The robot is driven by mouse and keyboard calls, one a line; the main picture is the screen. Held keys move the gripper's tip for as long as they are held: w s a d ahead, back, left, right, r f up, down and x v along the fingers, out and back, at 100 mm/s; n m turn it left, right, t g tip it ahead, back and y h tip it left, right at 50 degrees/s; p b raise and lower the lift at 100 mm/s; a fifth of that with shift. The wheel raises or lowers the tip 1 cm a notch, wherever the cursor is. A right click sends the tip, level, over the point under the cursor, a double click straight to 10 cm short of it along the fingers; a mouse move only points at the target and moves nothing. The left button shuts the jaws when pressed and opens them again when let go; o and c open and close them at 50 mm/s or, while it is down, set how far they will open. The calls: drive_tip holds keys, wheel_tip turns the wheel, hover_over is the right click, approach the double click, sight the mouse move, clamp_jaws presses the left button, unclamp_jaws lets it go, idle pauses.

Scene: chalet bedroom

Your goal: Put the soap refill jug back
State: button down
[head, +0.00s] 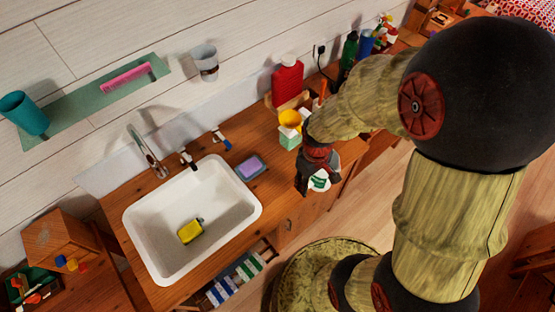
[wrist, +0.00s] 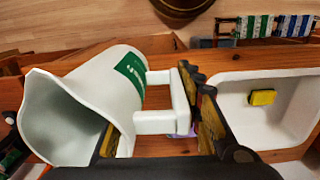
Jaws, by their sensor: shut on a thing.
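A white open-topped jug with a green label (wrist: 92,105), which I take to be the soap refill jug, fills the left of the wrist view, tilted in the picture with its mouth to the lower left. In the head view, part of the jug (head: 321,181) shows below my gripper (head: 318,160), near the front edge of the wooden counter (head: 240,205). My gripper (wrist: 165,130) is shut on the jug, with its handle between the fingers. The fingers hide part of the handle. I cannot tell whether the jug's base touches the counter.
A white sink (head: 150,235) with a yellow sponge (head: 190,231) is at the left. A red bottle (head: 287,78), a yellow-topped container (head: 290,119) and several bottles stand along the wall. A purple sponge on a tray (head: 250,168) lies beside the sink.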

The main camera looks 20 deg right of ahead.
drive_tip(key=w+a+f, duration=0.3)
drive_tip(key=w+a+f+b, duration=0.1)
drive_tip(key=w+a+f, duration=0.2)
drive_tip(key=w, duration=0.1)
drive_tip(key=w+a+f, duration=0.2)
drive_tip(key=w+f, duration=0.2)
drive_tip(key=shift+a, duration=0.4)
drive_tip(key=shift+f+b, duration=0.35)
drive_tip(key=shift+f, duration=1.05)
drive_tip(key=shift+f, duration=0.2)
drive_tip(key=c, duration=1.3)
unclamp_jaws()
drive_tip(key=shift+o, duration=0.4)
drive_tip(key=shift+r, duration=0.2)
